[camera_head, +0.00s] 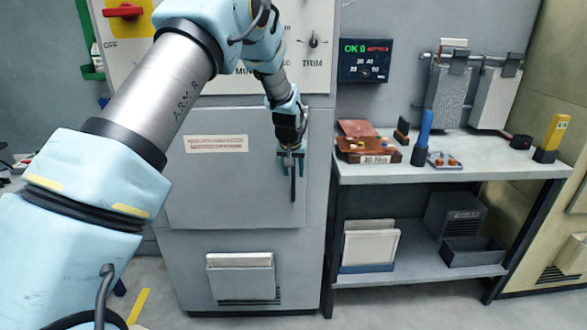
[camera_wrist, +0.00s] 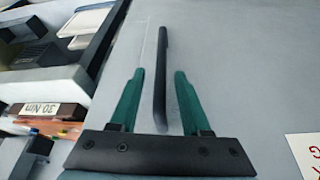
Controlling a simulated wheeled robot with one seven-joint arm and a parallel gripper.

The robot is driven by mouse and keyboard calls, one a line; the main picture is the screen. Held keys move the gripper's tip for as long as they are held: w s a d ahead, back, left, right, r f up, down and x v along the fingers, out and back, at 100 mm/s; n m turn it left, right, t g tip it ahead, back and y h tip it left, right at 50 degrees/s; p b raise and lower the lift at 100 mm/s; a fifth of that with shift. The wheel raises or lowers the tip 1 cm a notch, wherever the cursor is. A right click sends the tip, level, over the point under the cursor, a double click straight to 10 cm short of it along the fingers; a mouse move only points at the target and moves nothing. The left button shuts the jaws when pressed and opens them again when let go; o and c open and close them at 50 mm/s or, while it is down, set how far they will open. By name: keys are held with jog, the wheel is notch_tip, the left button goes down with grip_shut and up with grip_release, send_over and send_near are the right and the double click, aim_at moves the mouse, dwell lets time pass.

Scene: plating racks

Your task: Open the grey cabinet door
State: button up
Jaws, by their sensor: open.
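The grey cabinet door (camera_head: 230,185) is a flat panel with a red-lettered label; it looks shut. Its dark upright bar handle (camera_head: 293,187) is near the door's right edge. My gripper (camera_head: 291,155) is at the upper part of the handle and hides its top in the head view. In the wrist view my gripper (camera_wrist: 159,76) has its two green fingers apart, one on each side of the handle (camera_wrist: 162,62), with a visible gap on both sides. The door face (camera_wrist: 235,60) fills the right of that view.
A workbench (camera_head: 450,172) stands right of the cabinet, with a brown box marked 30 Nm (camera_head: 368,150), a blue-handled tool (camera_head: 425,130) and hanging plates (camera_head: 495,97). A red switch (camera_head: 125,11) is above left. Floor shows in front of the cabinet.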

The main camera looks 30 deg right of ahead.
jog(key=shift+f, duration=0.2)
grip_shut()
dwell(0.3)
dwell(1.1)
